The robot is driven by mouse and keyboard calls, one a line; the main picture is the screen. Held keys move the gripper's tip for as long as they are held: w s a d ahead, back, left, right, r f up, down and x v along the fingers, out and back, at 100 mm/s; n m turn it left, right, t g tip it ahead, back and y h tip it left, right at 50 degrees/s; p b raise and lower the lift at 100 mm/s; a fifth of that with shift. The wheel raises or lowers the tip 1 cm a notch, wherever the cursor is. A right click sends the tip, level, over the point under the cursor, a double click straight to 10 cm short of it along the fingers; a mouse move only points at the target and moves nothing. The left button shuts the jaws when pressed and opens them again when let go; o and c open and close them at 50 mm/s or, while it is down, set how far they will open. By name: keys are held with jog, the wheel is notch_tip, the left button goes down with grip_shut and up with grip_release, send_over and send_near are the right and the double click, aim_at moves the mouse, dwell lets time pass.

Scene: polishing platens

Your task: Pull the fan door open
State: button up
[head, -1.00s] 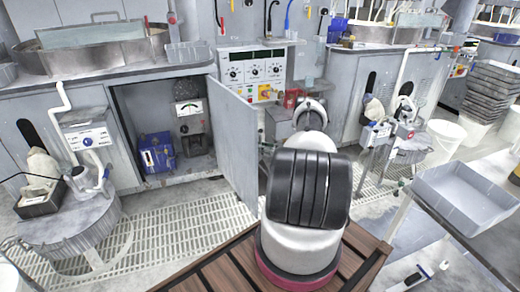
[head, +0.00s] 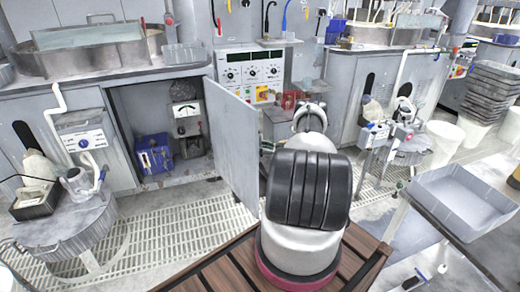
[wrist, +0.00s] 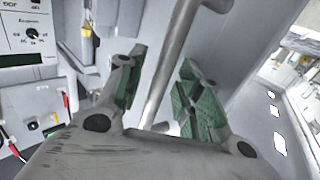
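The grey fan door (head: 234,140) stands swung out at an angle from the cabinet in the head view, with the inside open to its left. In the wrist view a round metal handle bar (wrist: 170,65) runs slantwise between the two fingers of my gripper (wrist: 163,95). The fingers have green pads and stand apart, with a visible gap on each side of the bar. In the head view my arm hides most of my gripper and the handle.
The open cabinet holds a blue box (head: 153,154) and a grey meter unit (head: 187,120). A control panel (head: 250,70) is behind the door. A grey tray (head: 465,200) stands at the right. Grated floor (head: 190,225) lies clear before the cabinet.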

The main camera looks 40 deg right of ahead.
jog(key=v, duration=1.2)
dwell(0.3)
